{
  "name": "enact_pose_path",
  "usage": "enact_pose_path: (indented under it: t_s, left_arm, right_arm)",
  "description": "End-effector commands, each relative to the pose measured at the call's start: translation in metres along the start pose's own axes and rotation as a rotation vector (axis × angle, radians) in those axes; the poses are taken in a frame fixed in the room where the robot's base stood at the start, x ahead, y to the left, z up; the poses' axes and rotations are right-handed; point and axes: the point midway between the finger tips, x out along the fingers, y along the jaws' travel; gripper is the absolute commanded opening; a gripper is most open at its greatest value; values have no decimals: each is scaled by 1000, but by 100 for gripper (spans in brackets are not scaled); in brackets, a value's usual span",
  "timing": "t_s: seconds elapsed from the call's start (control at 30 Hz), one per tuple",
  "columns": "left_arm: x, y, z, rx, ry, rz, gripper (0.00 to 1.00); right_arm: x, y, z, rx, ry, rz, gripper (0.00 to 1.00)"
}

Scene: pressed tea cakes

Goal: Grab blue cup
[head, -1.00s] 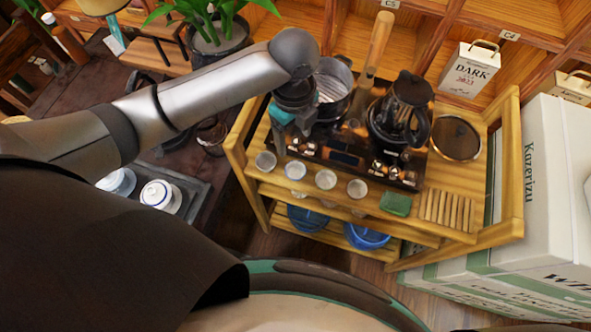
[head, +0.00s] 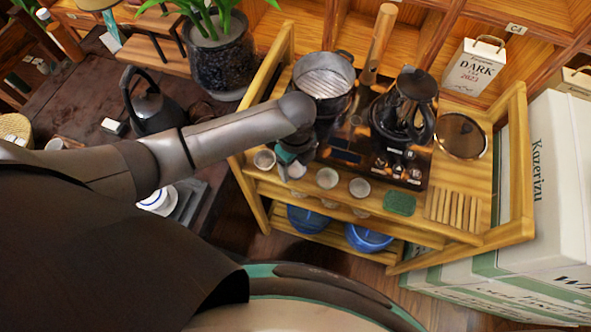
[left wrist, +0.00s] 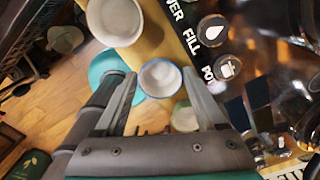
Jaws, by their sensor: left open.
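Several small pale cups stand in a row along the front of the wooden cart's top. In the left wrist view, a cup with a blue rim (left wrist: 160,80) shows between my left gripper's fingertips (left wrist: 160,76). A larger-looking white cup (left wrist: 115,20) is above it in that picture, and a pale cup (left wrist: 184,116) lies below, partly hidden by a finger. In the head view, my left gripper (head: 288,168) points down over the second cup from the left (head: 297,171), mostly covering it. The gripper is open; I cannot tell whether its fingers touch the cup. My right gripper is not in view.
A black stove unit (head: 345,158) with a pot (head: 323,80) and a dark kettle (head: 403,110) stands behind the cups. A green cloth-like item (head: 399,203) and a slatted wooden rack (head: 453,207) lie to the right. Blue bowls (head: 369,238) sit on the lower shelf.

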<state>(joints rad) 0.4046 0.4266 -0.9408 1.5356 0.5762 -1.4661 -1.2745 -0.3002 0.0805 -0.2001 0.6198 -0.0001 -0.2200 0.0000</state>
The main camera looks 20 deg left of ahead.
Motion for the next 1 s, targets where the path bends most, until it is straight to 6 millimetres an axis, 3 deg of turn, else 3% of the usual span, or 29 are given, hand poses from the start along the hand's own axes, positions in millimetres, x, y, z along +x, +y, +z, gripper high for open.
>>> enact_pose_path:
  t_s: [0.23,0.77,1.0]
  left_arm:
    - [1,0,0,1,0,-1,72]
    - [1,0,0,0,-1,-1,13]
    - [1,0,0,0,-1,-1,11]
  right_arm:
    - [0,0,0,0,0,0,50]
    - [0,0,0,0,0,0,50]
    - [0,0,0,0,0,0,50]
